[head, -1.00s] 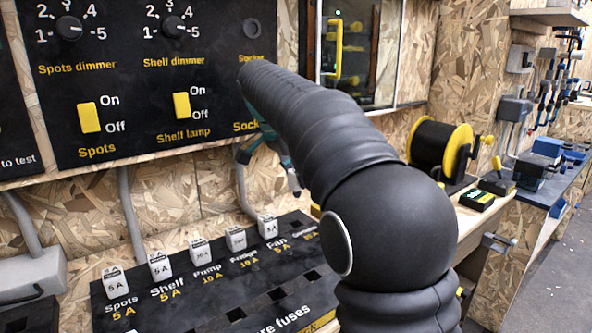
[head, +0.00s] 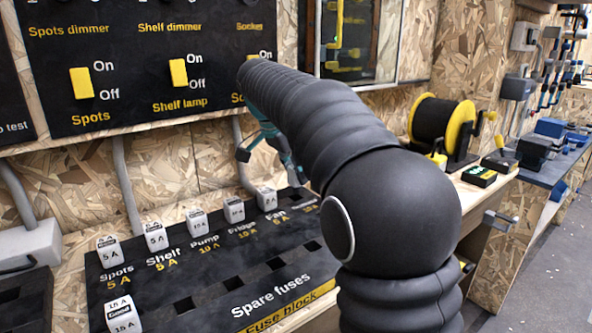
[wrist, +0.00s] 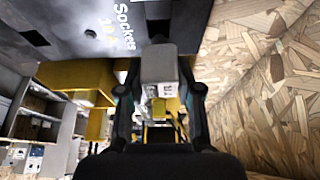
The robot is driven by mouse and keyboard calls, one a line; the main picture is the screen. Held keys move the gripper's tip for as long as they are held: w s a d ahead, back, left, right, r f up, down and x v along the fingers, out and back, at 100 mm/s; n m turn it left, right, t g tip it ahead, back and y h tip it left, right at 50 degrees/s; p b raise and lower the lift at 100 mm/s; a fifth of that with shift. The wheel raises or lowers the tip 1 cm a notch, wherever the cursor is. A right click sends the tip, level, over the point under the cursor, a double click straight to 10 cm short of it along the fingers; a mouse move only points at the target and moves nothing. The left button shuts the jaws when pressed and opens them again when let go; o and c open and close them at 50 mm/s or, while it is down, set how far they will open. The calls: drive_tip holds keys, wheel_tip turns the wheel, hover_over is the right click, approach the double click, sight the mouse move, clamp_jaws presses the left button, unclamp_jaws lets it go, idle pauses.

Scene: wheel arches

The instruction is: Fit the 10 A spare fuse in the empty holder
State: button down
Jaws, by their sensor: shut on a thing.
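My gripper (head: 271,160) hangs above the back row of the black fuse block (head: 215,265), behind the Fan fuse in the head view. In the wrist view my gripper (wrist: 158,98) is shut on a pale grey fuse (wrist: 158,65); its rating cannot be read there. An empty dark holder slot (wrist: 159,14) shows beside the label "Sockets 10 A" (wrist: 122,20). The held fuse appears just short of this slot and apart from it.
Several white fuses stand in the back row, including the Spots fuse (head: 108,250) and Fan fuse (head: 266,198). A 15 A fuse (head: 122,315) stands in the spare row beside empty slots. The switch panel (head: 150,75) and chipboard wall rise close behind. A cable reel (head: 440,125) stands right.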

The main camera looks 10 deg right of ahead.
sight(296, 183)
drive_tip(key=shift+f+b, duration=0.75)
drive_tip(key=shift+f, duration=0.85)
idle(1.2)
drive_tip(key=shift+c, duration=1.1)
unclamp_jaws()
wheel_tip(296, 183, up, 6)
drive_tip(key=p, duration=0.5)
drive_tip(key=shift+r, duration=1.5)
drive_tip(key=shift+s, duration=0.1)
